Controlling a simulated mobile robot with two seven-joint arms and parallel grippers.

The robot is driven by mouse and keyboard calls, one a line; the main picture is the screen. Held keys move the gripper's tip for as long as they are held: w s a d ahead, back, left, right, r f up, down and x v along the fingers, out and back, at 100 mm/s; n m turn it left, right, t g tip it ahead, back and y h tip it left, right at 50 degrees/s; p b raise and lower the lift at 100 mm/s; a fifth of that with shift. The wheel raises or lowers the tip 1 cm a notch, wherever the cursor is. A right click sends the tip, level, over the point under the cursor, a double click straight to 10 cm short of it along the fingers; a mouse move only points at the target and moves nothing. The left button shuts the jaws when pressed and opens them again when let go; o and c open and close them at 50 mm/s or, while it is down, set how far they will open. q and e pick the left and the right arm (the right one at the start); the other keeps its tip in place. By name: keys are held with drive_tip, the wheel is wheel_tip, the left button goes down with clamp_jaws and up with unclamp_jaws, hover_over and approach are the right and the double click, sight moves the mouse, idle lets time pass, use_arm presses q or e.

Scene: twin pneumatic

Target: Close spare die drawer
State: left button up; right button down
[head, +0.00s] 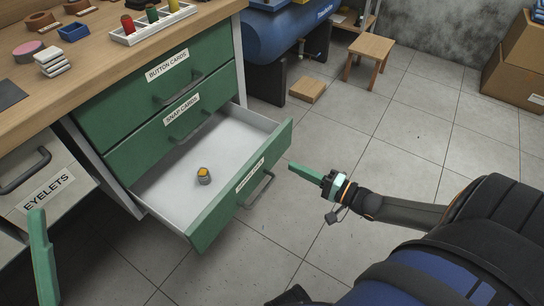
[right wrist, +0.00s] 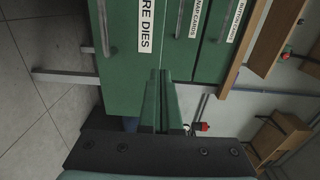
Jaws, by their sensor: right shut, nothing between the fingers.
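The spare die drawer (head: 262,165) is the lowest green drawer and stands pulled far out, with a white interior. A small grey piece with a yellow top (head: 204,176) is inside it. Its front, with a "...RE DIES" label, also shows sideways in the right wrist view (right wrist: 128,70). My right gripper (head: 292,166) is shut and empty, with its green fingers pointing at the right end of the drawer front. In the right wrist view the fingers (right wrist: 161,78) overlap the drawer front; I cannot tell if they touch. A green finger of my left gripper (head: 40,225) shows at lower left; its opening is unclear.
Shut drawers labelled "SNAP CARDS" (head: 200,108) and "BUTTON CARDS" (head: 205,65) are above. A white "EYELETS" drawer (head: 55,195) is at left. A wooden stool (head: 370,50) and cartons (head: 520,65) stand farther back.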

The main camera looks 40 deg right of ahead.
sight(264, 152)
use_arm(q)
drive_tip(key=f, duration=0.1)
drive_tip(key=f+b, duration=0.2)
drive_tip(key=shift+d, duration=0.25)
use_arm(e)
drive_tip(key=x, duration=0.8)
